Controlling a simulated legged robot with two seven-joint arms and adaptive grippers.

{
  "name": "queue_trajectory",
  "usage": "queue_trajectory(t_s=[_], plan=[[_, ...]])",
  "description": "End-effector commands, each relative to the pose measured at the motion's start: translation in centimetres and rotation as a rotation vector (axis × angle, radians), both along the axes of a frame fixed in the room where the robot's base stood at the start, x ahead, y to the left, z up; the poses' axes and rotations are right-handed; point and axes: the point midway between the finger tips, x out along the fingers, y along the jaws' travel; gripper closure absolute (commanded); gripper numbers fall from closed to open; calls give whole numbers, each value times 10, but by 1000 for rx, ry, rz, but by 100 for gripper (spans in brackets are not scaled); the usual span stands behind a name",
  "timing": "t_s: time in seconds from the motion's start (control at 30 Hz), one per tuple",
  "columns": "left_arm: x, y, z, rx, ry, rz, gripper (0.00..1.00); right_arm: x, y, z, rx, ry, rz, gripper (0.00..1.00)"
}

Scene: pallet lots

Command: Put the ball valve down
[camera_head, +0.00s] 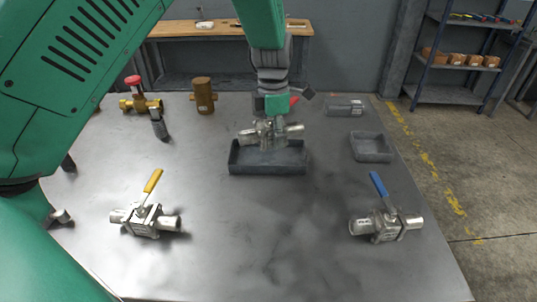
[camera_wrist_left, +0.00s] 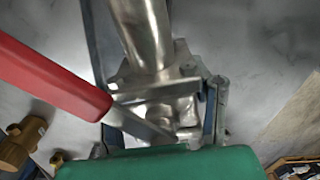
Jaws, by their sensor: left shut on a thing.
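My left gripper (camera_head: 268,134) is shut on a silver ball valve (camera_head: 294,129) with a red lever. It holds the valve over a dark grey tray (camera_head: 268,169) near the middle of the table. The valve's lower side overlaps the tray in the picture, so I cannot tell whether it touches the tray. In the left wrist view the valve body (camera_wrist_left: 160,88) lies between the fingers, with its red lever (camera_wrist_left: 50,75) sticking out to the left. My right gripper is not in view.
A yellow-levered valve (camera_head: 146,220) and a blue-levered valve (camera_head: 386,225) lie on the metal table (camera_head: 270,240). Brass fittings (camera_head: 203,96) stand at back left. A smaller tray (camera_head: 371,148) and a grey bin (camera_head: 345,107) are at right. The front middle is clear.

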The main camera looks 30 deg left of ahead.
Motion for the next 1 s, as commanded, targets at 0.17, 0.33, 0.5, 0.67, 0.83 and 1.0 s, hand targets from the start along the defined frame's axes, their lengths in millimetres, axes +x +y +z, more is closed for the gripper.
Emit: queue_trajectory(t_s=[0.17, 0.33, 0.5, 0.67, 0.83, 1.0], plan=[[31, 25, 2, 14, -2, 46, 100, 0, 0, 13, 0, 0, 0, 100], [43, 37, 0, 23, 0, 64, 100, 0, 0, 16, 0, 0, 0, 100], [45, 40, -21, 25, 4, 69, 100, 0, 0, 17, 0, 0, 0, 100], [46, 39, -49, 24, 3, 68, 100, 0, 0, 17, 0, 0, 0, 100], [46, 39, -63, 24, 1, 68, 100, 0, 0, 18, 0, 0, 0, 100], [45, 39, -78, 24, 2, 69, 100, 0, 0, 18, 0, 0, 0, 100]])
